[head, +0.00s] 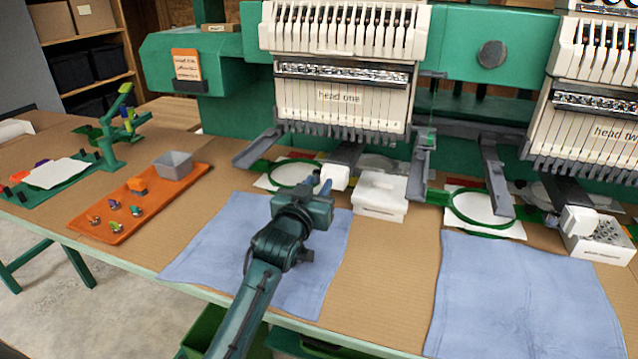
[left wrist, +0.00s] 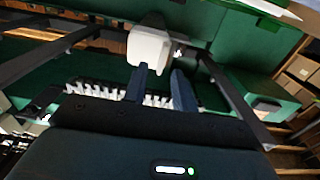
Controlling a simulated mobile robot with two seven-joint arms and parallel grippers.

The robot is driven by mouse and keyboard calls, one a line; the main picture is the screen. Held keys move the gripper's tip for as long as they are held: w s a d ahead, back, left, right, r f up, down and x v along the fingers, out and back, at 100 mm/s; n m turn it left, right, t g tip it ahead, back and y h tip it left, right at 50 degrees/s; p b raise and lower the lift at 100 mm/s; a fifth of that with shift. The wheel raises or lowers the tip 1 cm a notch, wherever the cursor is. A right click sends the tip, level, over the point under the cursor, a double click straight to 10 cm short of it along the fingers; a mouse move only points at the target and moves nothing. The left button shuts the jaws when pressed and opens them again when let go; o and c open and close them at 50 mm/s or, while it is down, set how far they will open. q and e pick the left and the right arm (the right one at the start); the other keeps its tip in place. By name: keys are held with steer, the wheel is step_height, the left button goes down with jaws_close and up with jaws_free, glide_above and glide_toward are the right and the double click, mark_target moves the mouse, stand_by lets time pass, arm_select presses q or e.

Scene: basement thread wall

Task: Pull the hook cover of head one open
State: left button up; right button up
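Head one (head: 338,97) is the white needle head labelled "head one". Below it are a small white rounded block (head: 335,177) and, to its right, a white box-like part (head: 380,197) with a raised top. I cannot tell for sure which is the hook cover. My left gripper (head: 319,184) is at the left of the white block, fingers pointing toward the machine. In the left wrist view the fingers (left wrist: 160,88) are apart, and the white block (left wrist: 150,47) is just beyond the left finger's tip. I cannot tell whether they touch. My right gripper is out of view.
A green hoop (head: 293,173) and grey arms (head: 258,147) flank the work area. Blue cloths (head: 523,295) lie on the table. An orange tray (head: 140,205) with bobbins, a grey bin (head: 173,165) and a green stand (head: 110,135) are at left. Head two (head: 600,130) stands right.

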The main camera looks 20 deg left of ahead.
arm_select(q)
steer(key=shift+w, duration=0.8)
steer(key=shift+c, duration=0.2)
jaws_close()
